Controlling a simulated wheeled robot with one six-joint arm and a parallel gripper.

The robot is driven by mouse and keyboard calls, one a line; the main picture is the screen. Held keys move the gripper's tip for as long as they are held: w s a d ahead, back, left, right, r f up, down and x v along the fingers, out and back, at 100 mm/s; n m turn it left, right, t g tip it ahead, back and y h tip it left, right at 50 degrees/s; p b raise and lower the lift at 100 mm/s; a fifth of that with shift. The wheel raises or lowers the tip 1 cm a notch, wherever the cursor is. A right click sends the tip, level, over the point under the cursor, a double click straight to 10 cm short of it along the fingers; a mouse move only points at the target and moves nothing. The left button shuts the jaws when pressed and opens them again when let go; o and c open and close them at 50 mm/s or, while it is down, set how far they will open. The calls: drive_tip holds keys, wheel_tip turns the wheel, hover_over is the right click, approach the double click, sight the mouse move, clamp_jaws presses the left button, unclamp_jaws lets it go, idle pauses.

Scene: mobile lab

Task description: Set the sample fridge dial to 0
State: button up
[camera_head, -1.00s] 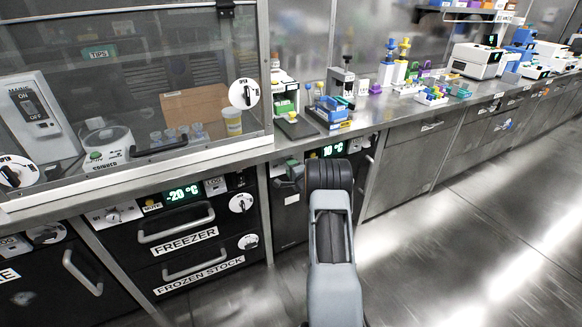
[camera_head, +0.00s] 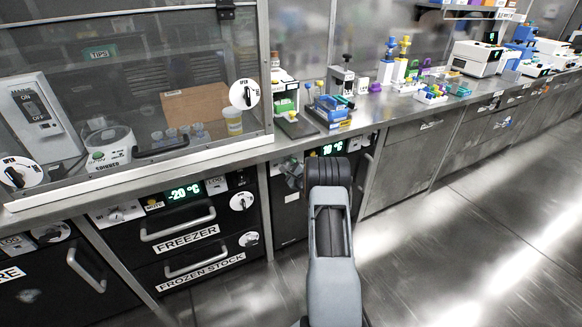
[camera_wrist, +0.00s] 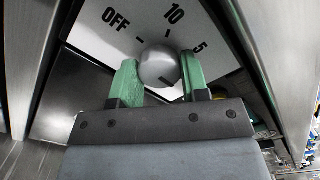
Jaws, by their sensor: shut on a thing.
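The sample fridge dial is a round silver knob (camera_wrist: 159,63) on a white plate (camera_wrist: 95,30) in the wrist view. The plate's visible marks read OFF, 10 and 5, with short ticks; no 0 shows. My gripper (camera_wrist: 159,72) has its green fingers on both sides of the knob, shut on it. A dark line shows low on the knob, but I cannot tell the exact setting. In the head view the fridge's green display (camera_head: 332,148) reads 10 °C, and my arm hides most of the fridge front and the knob.
To the left are the freezer (camera_head: 185,240), its display at -20 °C, and drawers with protruding handles. A glass-fronted hood (camera_head: 140,75) stands above it. The steel counter (camera_head: 390,112) bears labware and instruments. The floor at right is clear.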

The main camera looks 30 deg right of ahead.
idle(0.4)
drive_tip(key=o, duration=0.9)
drive_tip(key=s, duration=0.4)
drive_tip(key=s+a+p, duration=0.1)
drive_tip(key=s, duration=0.4)
drive_tip(key=s+a, duration=0.1)
drive_tip(key=s, duration=0.3)
drive_tip(key=shift+s, duration=0.35)
